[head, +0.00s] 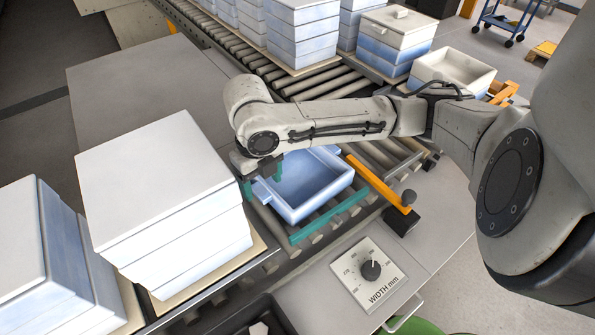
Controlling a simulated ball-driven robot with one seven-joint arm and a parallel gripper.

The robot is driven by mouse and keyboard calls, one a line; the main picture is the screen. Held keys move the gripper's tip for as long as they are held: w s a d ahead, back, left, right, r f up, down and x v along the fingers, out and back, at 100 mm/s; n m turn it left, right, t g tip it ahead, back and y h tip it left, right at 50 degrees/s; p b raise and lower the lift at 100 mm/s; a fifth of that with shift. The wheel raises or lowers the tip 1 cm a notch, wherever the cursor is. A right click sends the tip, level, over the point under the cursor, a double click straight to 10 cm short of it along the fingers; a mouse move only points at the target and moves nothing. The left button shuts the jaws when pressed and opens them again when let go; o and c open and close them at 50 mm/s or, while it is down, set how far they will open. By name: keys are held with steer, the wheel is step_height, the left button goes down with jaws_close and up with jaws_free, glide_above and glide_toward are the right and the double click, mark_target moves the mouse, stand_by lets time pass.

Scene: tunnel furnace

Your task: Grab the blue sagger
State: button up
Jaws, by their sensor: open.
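The blue sagger (310,187) is an open, empty, light blue box with a small lug on its left side. It sits on the rollers in the middle of the head view, between teal guides. My gripper (262,183) has teal fingers and is open at the sagger's left end. One finger shows over the inside of the sagger and the other outside its left wall, near the lug. I cannot tell whether either finger touches it.
White and pale blue sagger stacks (165,190) stand close on the left. More stacks (303,30) stand on the roller conveyor behind. An orange bar (375,181) with a black knob lies right of the sagger. A width dial (370,270) is in front. A grey table top (140,75) is clear.

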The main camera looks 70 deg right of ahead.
steer(key=shift+f, duration=0.75)
steer(key=shift+c, duration=0.3)
jaws_close()
steer(key=shift+r, duration=0.1)
